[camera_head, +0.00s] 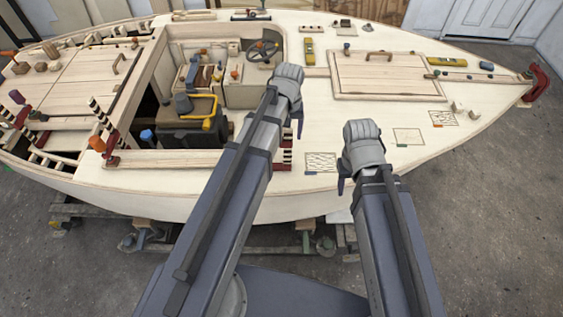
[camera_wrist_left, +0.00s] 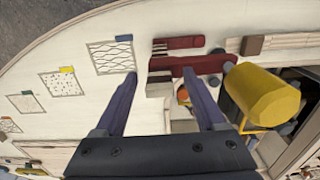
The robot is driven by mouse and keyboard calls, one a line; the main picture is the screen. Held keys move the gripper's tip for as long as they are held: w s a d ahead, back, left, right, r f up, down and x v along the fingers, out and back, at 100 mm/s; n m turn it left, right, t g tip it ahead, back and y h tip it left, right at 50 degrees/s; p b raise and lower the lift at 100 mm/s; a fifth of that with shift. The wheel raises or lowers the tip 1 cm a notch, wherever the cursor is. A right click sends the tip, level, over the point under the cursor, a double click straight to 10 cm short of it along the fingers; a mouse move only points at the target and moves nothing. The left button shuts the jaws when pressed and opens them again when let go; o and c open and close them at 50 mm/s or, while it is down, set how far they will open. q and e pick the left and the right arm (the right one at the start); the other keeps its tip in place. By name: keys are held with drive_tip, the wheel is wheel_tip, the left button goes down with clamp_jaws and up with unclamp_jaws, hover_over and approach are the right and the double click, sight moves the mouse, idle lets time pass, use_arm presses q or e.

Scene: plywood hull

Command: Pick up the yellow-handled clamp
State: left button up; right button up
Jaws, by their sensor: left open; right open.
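The yellow-handled clamp shows in the left wrist view with a dark red body (camera_wrist_left: 180,43) and a thick yellow handle (camera_wrist_left: 262,95) at right. In the head view, only a striped bar and red part (camera_head: 286,158), likely this clamp, show past my left forearm; its handle is hidden there. My left gripper (camera_head: 299,112) is over the deck near it. In the left wrist view my left fingers (camera_wrist_left: 159,76) are apart, with the clamp's red part showing between and beyond their tips; contact cannot be told. My right gripper (camera_head: 343,176) hangs over the deck to the right, with nothing visible in it.
Orange-handled clamps (camera_head: 98,144) stand at the left of the hull. The cockpit holds a dark tool box with a yellow handle (camera_head: 213,112). A raised hatch (camera_head: 378,76) and a red clamp (camera_head: 538,83) are to the right. Deck around the drawn patches (camera_head: 407,136) is mostly clear.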

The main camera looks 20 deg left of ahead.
use_arm(q)
drive_tip(key=shift+f, duration=0.45)
drive_tip(key=shift+r, duration=0.1)
drive_tip(key=shift+c, duration=0.2)
clamp_jaws()
idle(0.9)
